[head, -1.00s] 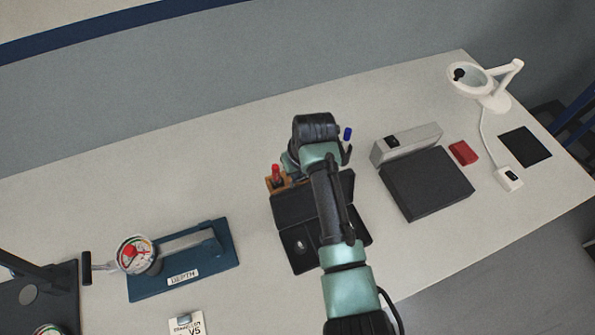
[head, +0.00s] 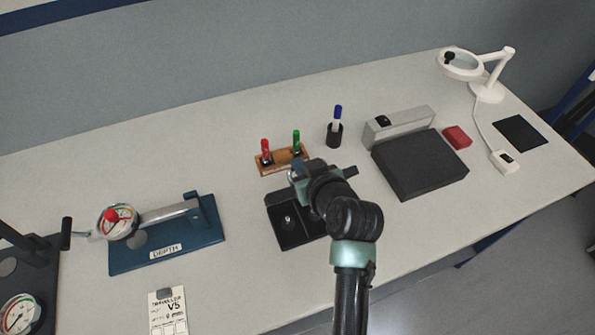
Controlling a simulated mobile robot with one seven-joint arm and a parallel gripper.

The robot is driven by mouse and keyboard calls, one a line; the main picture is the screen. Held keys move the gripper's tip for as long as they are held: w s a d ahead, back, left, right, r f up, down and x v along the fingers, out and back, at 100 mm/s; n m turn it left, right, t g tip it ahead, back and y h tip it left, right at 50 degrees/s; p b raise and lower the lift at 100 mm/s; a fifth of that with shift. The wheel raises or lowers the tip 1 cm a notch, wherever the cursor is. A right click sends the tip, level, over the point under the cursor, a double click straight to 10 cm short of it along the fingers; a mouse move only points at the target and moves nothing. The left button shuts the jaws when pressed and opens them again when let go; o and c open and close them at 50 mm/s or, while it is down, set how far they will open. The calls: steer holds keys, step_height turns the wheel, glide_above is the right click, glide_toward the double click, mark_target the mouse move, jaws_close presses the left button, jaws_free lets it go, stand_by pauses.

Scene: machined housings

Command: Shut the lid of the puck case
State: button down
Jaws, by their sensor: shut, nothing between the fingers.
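The puck case (head: 301,235) is a flat black box on the bench, near the middle of the head view. It is open: its dark inside shows with a small silvery round piece (head: 288,219) in it. The lid (head: 279,199) shows as a narrow dark strip along the case's back edge, raised at the hinge side. My arm covers the case's right part and much of the lid. My gripper (head: 302,172) is at the back of the case, beside the lid; it is shut and empty. Its fingertips are mostly hidden, so I cannot tell whether they touch the lid.
Behind stand a wooden holder (head: 270,168) with red and green pens and a black cup (head: 334,138) with a blue pen. A dark box (head: 420,165) lies right, a blue depth gauge stand (head: 140,262) left. The bench in front of the case is clear.

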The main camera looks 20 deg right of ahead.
steer(key=shift+s+d+f+t+b, duration=0.1)
steer(key=shift+s+f+t+b, duration=0.85)
steer(key=shift+b, duration=2.55)
steer(key=shift+s+d+f+t+b, duration=0.1)
steer(key=shift+s+f+t+b, duration=0.35)
steer(key=shift+s+t+b, duration=2.05)
steer(key=shift+s+f+g+b, duration=0.45)
steer(key=shift+s+f+b, duration=0.3)
steer(key=shift+b, duration=3.75)
steer(key=shift+r, duration=0.1)
